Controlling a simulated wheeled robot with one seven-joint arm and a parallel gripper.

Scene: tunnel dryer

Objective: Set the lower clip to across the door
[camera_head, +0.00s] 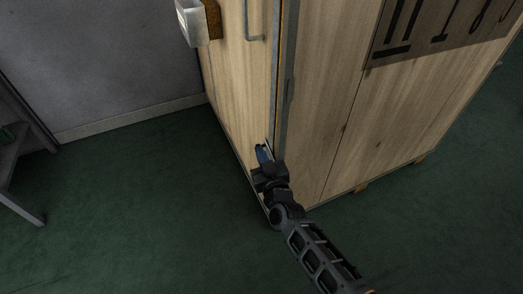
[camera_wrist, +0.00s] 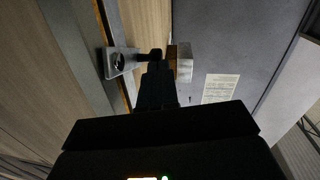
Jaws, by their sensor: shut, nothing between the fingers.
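The wooden dryer cabinet (camera_head: 320,110) stands in front of me, with its narrow door face (camera_head: 236,75) on the left. The lower clip (camera_wrist: 118,62) shows in the wrist view as a small grey metal plate with a round pivot. It sits at the metal-edged seam beside the door, and its far end runs toward my fingertips. My gripper (camera_head: 264,156) is low at the cabinet's near corner, shut and empty. In the wrist view my gripper (camera_wrist: 157,72) is right beside the clip's end; I cannot tell whether they touch. My gripper largely hides the clip in the head view.
A grey table (camera_head: 18,165) stands at far left. Green floor (camera_head: 140,190) between is clear.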

